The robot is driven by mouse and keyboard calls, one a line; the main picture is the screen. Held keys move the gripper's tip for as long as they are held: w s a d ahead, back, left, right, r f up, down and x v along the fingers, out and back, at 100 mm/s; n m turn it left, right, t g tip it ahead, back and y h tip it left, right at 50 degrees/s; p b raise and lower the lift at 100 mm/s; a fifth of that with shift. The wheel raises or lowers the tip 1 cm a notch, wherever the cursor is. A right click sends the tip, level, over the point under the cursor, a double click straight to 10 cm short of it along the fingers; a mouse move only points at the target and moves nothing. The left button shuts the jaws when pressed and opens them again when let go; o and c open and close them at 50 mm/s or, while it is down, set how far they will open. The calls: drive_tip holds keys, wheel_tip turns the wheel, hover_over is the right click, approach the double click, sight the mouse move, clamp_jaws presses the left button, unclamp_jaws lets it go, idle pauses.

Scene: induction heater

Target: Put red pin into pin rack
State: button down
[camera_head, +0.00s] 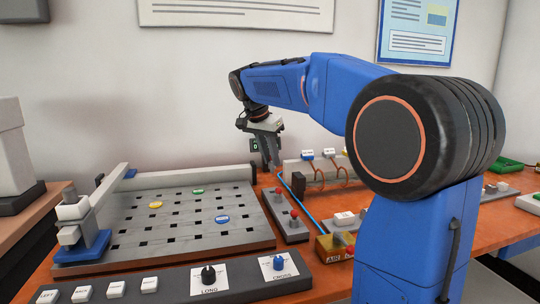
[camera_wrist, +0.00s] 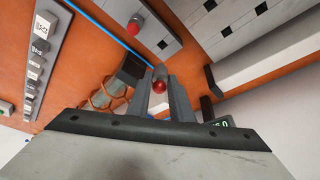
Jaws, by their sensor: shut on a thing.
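In the wrist view, the red pin (camera_wrist: 159,86), with a red end and a grey end, sits between the two fingers of my gripper (camera_wrist: 160,92). My gripper (camera_head: 275,166) is shut on it. In the head view the gripper points down, close over the far end of a low grey block (camera_head: 296,235), which appears to be the pin rack. Another red-topped pin (camera_head: 294,213) stands upright on this block, and it also shows in the wrist view (camera_wrist: 134,25). A dark square opening shows on the block in the wrist view. I cannot tell whether the held pin touches the block.
A slotted grey board (camera_head: 150,238) with coloured discs lies to the left. A button panel (camera_head: 150,290) runs along the front. A blue cable (camera_head: 313,207) passes just right of the block. A small black block (camera_head: 302,183) and orange coils (camera_head: 342,172) stand behind and right.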

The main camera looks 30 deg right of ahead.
drive_tip(key=shift+f, duration=3.7)
drive_tip(key=shift+f, duration=0.5)
drive_tip(key=c, duration=1.5)
unclamp_jaws()
drive_tip(key=v, duration=1.7)
drive_tip(key=shift+r, duration=0.25)
drive_tip(key=shift+s+d, duration=0.1)
drive_tip(key=shift+s, duration=0.1)
